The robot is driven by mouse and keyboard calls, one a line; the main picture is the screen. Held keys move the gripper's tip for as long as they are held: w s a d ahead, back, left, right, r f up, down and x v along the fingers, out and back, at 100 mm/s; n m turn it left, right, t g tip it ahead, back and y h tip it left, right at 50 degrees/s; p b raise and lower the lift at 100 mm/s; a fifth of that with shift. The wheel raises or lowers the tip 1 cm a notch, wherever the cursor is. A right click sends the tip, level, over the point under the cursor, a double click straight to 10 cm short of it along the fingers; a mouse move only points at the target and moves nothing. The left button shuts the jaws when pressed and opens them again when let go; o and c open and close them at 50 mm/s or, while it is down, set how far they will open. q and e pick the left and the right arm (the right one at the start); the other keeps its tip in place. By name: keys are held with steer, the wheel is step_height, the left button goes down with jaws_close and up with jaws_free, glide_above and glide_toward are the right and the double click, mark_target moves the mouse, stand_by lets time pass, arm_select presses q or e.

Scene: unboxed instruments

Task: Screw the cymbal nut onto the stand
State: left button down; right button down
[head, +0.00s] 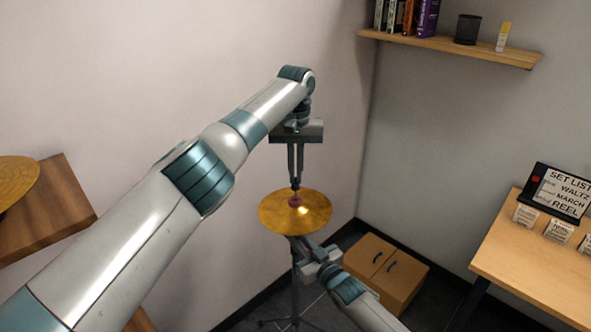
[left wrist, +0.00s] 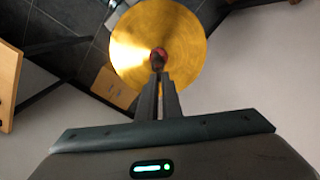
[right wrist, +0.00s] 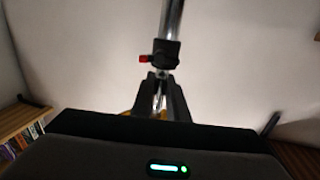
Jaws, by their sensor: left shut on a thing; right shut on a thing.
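The gold cymbal (head: 275,215) lies roughly level on its stand (head: 295,285), with a dark red felt (head: 296,202) at its centre. My left gripper (head: 296,186) points down from above, shut at the centre of the stand top, just over the felt. A small dark piece, seemingly the nut, is between its tips and mostly hidden. In the left wrist view the fingertips (left wrist: 159,72) meet the felt (left wrist: 158,54); I cannot tell if the nut is on the thread. My right gripper (head: 309,258) is below the cymbal, shut on the stand's pole, which shows in the right wrist view (right wrist: 172,18).
A desk (head: 520,265) with a set list sign (head: 563,192) is at the right. A wall shelf (head: 450,45) is above. Another cymbal (head: 14,180) rests on a wooden surface (head: 60,210) at the left.

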stand_by(0.7)
arm_select(q)
steer(key=shift+f, duration=0.95)
steer(key=shift+f, duration=0.55)
stand_by(0.4)
